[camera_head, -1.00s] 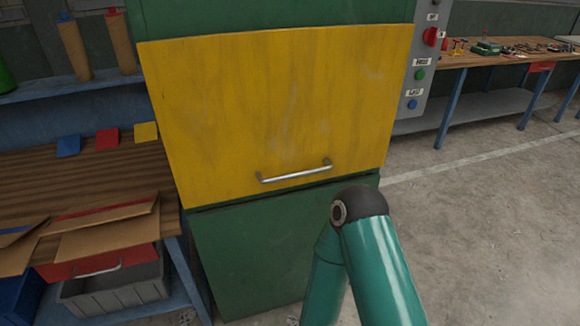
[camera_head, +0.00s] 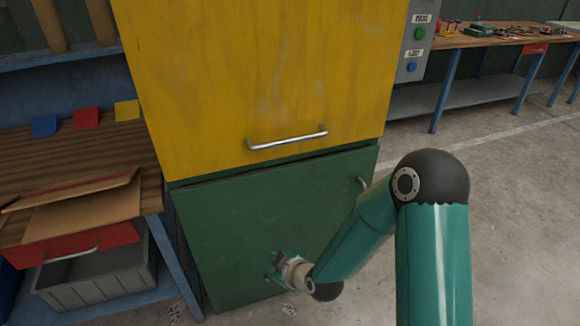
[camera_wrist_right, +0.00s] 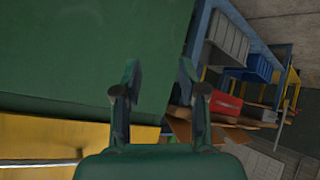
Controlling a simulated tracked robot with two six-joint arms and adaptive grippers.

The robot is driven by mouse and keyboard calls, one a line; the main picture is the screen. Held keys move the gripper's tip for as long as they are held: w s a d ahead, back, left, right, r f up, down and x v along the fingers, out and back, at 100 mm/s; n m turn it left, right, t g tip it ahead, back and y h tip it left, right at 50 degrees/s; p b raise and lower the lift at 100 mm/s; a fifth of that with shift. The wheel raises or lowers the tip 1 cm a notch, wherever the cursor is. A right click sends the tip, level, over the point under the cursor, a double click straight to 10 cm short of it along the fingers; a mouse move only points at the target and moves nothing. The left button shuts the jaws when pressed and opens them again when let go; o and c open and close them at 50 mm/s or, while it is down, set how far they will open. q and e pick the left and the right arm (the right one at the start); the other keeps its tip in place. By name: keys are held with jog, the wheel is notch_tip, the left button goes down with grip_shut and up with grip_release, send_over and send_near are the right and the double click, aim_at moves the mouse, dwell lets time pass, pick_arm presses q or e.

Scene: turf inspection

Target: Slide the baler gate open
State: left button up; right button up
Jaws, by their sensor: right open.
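The baler gate (camera_head: 250,75) is a yellow panel on the green baler (camera_head: 230,225). It covers the upper part of the baler front and has a horizontal silver bar handle (camera_head: 288,140) near its lower edge. My right gripper (camera_head: 275,268) is low in front of the green lower panel, below the handle and apart from it. In the right wrist view its two fingers (camera_wrist_right: 160,95) are spread with nothing between them. That view also shows the yellow gate (camera_wrist_right: 60,138) and part of the handle (camera_wrist_right: 40,162) at lower left. My left gripper is not in view.
A wooden workbench (camera_head: 100,155) with cardboard and coloured cards stands close on the left, above a grey bin (camera_head: 95,285). A control box (camera_head: 415,45) with buttons is right of the gate. The floor (camera_head: 520,220) at right is clear.

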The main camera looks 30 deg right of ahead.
jog(key=w+d+r+n+t+h+b, duration=0.35)
jog(key=d+r+t+b, duration=0.2)
jog(key=d+r, duration=0.2)
jog(key=n+t+h+b, duration=0.3)
jog(key=n+t+b, duration=0.1)
jog(key=n+b, duration=0.15)
send_near(291, 143)
jog(key=shift+n+y, duration=0.3)
jog(key=shift+y, duration=0.05)
jog(key=p+x, duration=0.2)
jog(key=x, duration=0.8)
jog(key=shift+w+d+p, duration=0.25)
jog(key=shift+w+p, duration=0.05)
jog(key=shift+w, duration=0.05)
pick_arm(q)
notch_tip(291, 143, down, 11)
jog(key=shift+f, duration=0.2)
pick_arm(e)
grip_shut()
